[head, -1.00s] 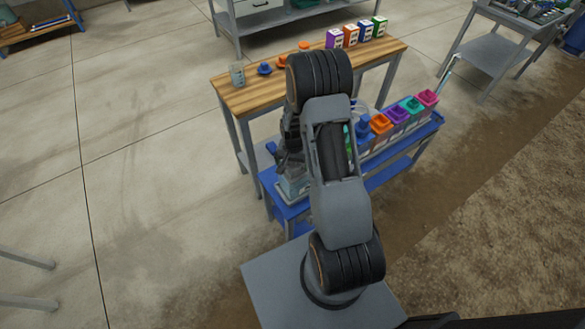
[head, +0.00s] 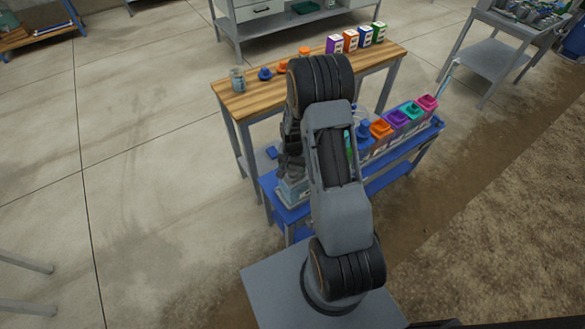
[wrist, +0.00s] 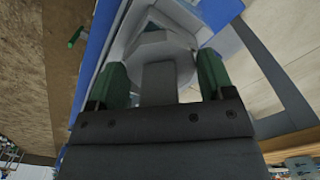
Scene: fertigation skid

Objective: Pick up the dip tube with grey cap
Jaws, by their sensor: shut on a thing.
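In the wrist view my gripper (wrist: 164,78) has a green-tipped finger on each side of a grey piece, which I take to be the cap of the dip tube with grey cap (wrist: 157,84). The fingers are shut on it. A pale, many-sided shape lies just beyond, and I cannot tell whether it is part of the cap or of the container below. The tube itself is hidden. In the head view my gripper (head: 291,168) is mostly behind my arm, low over a pale container (head: 293,190) at the near end of the blue bench.
The blue bench (head: 284,208) carries a row of containers with coloured tops, including orange (head: 381,128) and pink (head: 428,102). A wooden-topped table (head: 245,101) behind holds a jar (head: 238,78), loose caps and several cartons.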

